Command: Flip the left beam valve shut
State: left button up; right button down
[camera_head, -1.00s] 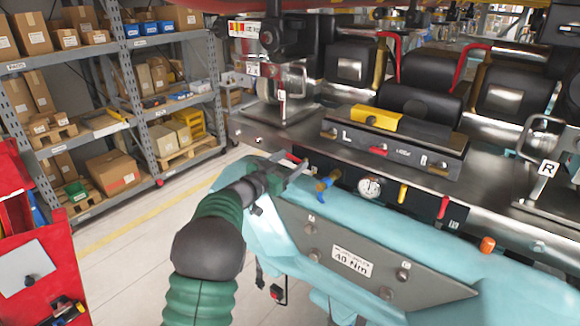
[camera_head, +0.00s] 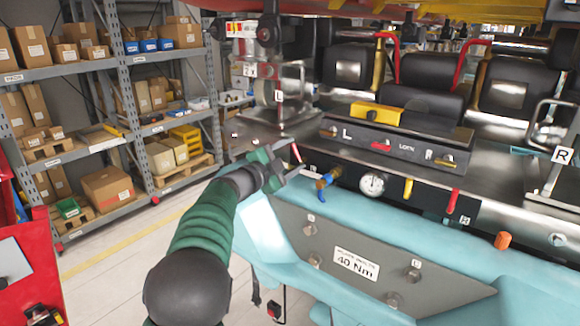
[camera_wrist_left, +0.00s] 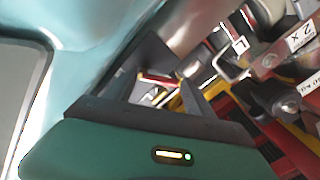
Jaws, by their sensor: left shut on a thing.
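A slim red lever (camera_head: 296,153), which I take for the left beam valve's handle, stands at the left end of the black front panel. My left gripper (camera_head: 292,168) is at this lever and shut on it; the fingers hide its base. In the left wrist view, a red bar (camera_wrist_left: 158,80) shows between the grey fingers (camera_wrist_left: 165,88). A similar red lever (camera_head: 453,201) hangs down at the panel's right end, by a small R label. My right gripper is not in view.
Just right of my left gripper are a blue-handled brass valve (camera_head: 325,184) and a round gauge (camera_head: 372,184). A yellow lever (camera_head: 408,188) hangs beyond. A cyan padded cover with a grey plate (camera_head: 330,235) lies below. Shelving stands at left.

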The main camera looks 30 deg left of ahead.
pick_arm(q)
jog(key=m+b, duration=0.2)
jog(key=m, duration=0.1)
jog(key=shift+d+f+b, duration=0.2)
jog(key=shift+d+b, duration=0.1)
jog(key=shift+d, duration=0.05)
jog(key=shift+d+m+b, duration=0.3)
jog(key=shift+m+b, duration=0.55)
jog(key=shift+m, duration=0.55)
jog(key=o, duration=1.1)
jog(key=shift+s, duration=0.1)
jog(key=shift+o, duration=1.3)
jog(key=shift+r, duration=0.2)
jog(key=s+a+b, duration=0.1)
jog(key=s+b, duration=0.3)
jog(key=s, duration=1.2)
jog(key=shift+s+a, duration=0.25)
jog(key=shift+a, duration=0.15)
